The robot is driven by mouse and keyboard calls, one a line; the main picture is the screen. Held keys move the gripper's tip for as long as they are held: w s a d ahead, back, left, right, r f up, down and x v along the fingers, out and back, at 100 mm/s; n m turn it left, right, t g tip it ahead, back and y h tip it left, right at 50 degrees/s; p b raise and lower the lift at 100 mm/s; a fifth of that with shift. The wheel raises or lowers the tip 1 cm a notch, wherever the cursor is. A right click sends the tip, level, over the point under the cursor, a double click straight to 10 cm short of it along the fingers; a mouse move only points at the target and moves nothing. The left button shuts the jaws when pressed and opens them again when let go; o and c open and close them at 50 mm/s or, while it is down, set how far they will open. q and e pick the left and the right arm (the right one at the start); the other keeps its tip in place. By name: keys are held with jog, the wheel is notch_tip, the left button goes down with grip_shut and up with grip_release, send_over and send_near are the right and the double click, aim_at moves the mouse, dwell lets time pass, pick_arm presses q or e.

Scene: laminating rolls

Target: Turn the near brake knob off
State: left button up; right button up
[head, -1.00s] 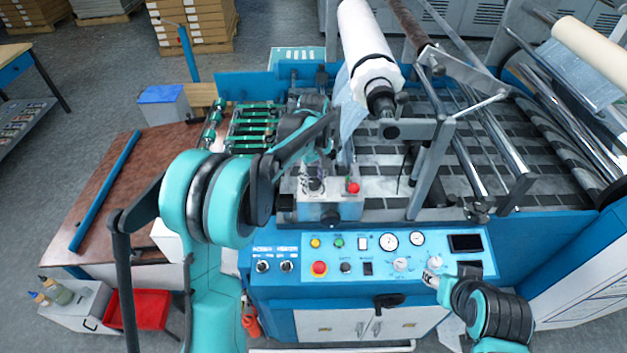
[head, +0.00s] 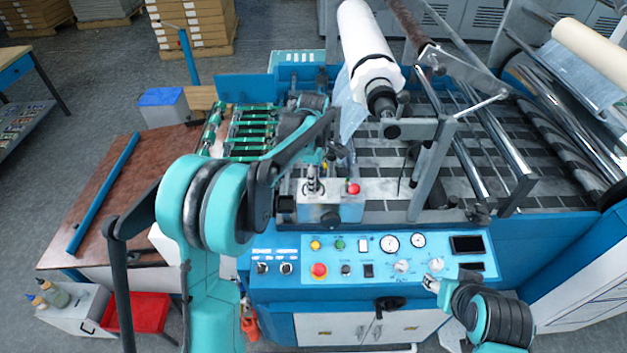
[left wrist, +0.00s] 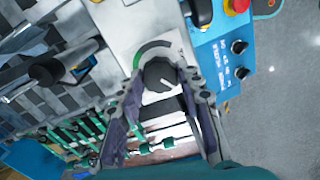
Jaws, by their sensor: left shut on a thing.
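The near brake knob (left wrist: 160,76) is a dark round knob with a pale pointer line, beside a green arc on a pale plate in the left wrist view. My left gripper (left wrist: 161,88) has a finger at each side of it and is shut on it. My right gripper (head: 433,281) is over the right part of the blue control panel (head: 460,267), apart from the knob. Whether its fingers are open is too small to tell.
A white film roll (head: 362,45) hangs behind. Green rollers (head: 252,131) lie to the left. A brown table (head: 100,200) stands further left.

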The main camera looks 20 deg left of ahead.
pick_arm(q)
jog(key=shift+r+n, duration=0.1)
jog(key=shift+n, duration=0.3)
jog(key=o, duration=1.2)
jog(key=shift+c, duration=0.2)
notch_tip(320, 180, up, 12)
